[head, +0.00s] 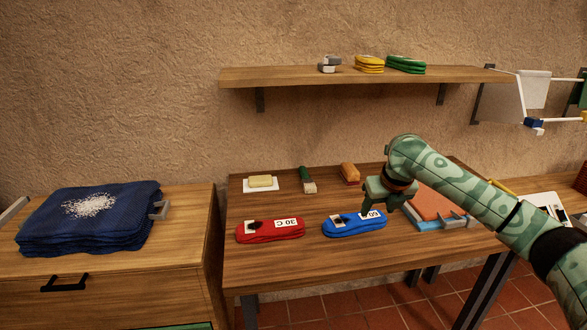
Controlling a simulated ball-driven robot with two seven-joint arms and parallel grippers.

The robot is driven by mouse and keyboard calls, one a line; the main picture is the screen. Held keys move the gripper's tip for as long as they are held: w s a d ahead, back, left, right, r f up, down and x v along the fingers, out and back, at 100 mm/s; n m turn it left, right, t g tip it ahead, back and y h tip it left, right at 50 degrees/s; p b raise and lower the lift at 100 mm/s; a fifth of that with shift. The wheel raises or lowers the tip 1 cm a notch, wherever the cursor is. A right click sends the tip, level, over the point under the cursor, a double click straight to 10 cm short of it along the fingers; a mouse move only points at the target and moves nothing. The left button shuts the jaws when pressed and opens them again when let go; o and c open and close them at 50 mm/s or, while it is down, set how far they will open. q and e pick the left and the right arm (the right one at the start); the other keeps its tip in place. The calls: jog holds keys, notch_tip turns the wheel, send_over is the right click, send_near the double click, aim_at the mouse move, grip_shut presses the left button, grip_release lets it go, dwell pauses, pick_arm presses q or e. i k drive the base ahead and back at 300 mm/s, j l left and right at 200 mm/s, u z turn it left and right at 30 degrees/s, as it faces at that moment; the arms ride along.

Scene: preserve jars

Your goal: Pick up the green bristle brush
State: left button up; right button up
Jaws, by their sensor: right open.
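The green bristle brush (307,180) lies on the wooden table (300,264) near its back edge. Its green handle points toward the wall and its pale bristle end faces the front. My right gripper (380,207) is open, pointing down, to the right of the brush and nearer the front. It is above or just behind the blue folded item and clear of the brush. No part of my left gripper shows.
A yellow block on a white sheet (261,183) lies left of the brush, and an orange-brown brush (350,173) lies right. Red (270,231) and blue (352,226) labelled bundles lie in front. A shelf (300,76) hangs above. Dark blue cloths (85,222) lie on the left cabinet.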

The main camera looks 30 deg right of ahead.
aim_at(308, 185)
jog(key=i, duration=1.2)
